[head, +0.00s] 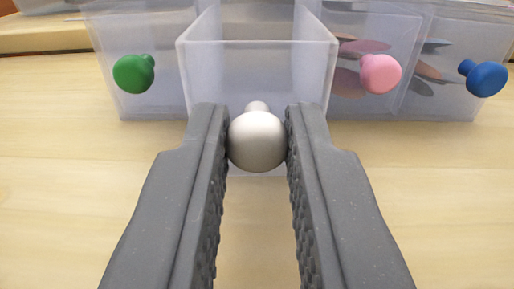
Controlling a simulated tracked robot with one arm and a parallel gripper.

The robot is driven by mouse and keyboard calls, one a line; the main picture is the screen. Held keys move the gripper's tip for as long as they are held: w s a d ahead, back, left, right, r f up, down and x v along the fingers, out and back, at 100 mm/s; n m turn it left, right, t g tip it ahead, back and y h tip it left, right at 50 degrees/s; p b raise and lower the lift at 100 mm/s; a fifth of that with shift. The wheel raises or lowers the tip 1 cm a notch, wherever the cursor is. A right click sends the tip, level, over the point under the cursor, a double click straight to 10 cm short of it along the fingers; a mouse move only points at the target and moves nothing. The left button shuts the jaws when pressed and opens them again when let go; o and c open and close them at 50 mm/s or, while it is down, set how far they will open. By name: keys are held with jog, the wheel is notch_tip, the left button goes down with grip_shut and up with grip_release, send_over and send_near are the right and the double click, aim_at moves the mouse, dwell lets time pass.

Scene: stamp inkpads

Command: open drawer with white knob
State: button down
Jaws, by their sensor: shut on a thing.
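The white knob (257,142) is in the middle of the head view, on the front of a clear drawer (257,70). My gripper (257,140) is shut on the knob, with one grey finger touching it on each side. The clear drawer stands out toward me, in front of the drawer fronts beside it. Its top is open and the part I see inside looks empty. The far end of the drawer is cut off by the top of the view.
A green knob (133,73) is on the clear drawer to the left. A pink knob (380,74) and a blue knob (483,78) are on drawers to the right, with flat coloured pieces inside. The light wooden table (60,180) in front is clear.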

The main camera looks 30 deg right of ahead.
jog(key=shift+s+a+r, duration=0.1)
jog(key=shift+a, duration=0.05)
jog(key=shift+s+a+p, duration=0.1)
jog(key=shift+s+p, duration=0.1)
jog(key=shift+p, duration=0.45)
jog(key=c, duration=1.3)
grip_release()
jog(key=shift+c, duration=0.2)
jog(key=p+v, duration=0.3)
jog(key=v, duration=1)
jog(key=shift+s+a, duration=0.2)
jog(key=shift+s, duration=0.15)
